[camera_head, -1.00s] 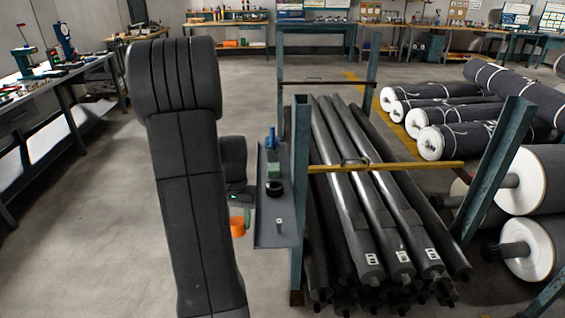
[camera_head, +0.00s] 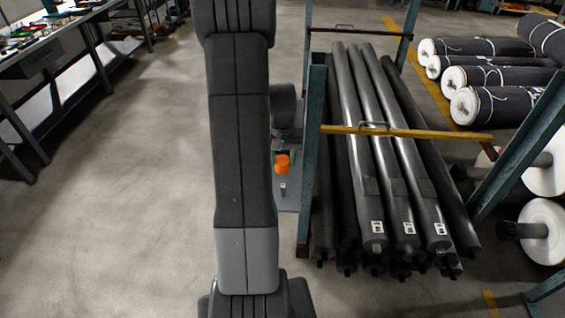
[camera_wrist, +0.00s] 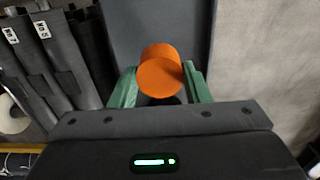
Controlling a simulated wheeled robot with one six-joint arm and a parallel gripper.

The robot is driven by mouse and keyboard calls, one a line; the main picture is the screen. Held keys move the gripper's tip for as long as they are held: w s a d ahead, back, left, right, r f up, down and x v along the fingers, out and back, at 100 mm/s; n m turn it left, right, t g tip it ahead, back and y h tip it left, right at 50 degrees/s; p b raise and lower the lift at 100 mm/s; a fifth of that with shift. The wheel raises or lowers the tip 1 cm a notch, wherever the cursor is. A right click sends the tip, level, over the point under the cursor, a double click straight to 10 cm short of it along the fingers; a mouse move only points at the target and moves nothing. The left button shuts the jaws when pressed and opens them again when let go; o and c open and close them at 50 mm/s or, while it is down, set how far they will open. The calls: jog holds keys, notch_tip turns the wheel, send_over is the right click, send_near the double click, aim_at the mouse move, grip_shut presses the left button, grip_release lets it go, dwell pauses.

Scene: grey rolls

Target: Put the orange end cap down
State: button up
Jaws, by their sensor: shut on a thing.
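The orange end cap (camera_wrist: 160,72) is between the green fingers of my gripper (camera_wrist: 158,70) in the wrist view. My gripper is shut on it. In the head view the cap (camera_head: 282,163) shows just right of my arm, over the narrow grey shelf (camera_head: 290,203) beside the rack. The shelf also shows behind the cap in the wrist view (camera_wrist: 150,22). I cannot tell whether the cap touches the shelf. My arm hides much of my gripper and the shelf's left part in the head view.
A small pale metal piece (camera_head: 283,188) stands on the shelf in front of the cap. A teal rack post (camera_head: 314,150) rises close to its right, with dark rolls (camera_head: 375,195) and a yellow bar (camera_head: 400,131) beyond. The floor at left is clear.

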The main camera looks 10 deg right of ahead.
aim_at(282, 159)
jog(key=shift+f, duration=1.25)
jog(key=shift+c, duration=0.2)
jog(key=o, duration=0.9)
jog(key=shift+c, duration=0.2)
notch_tip(282, 159, up, 12)
jog(key=shift+b, duration=0.3)
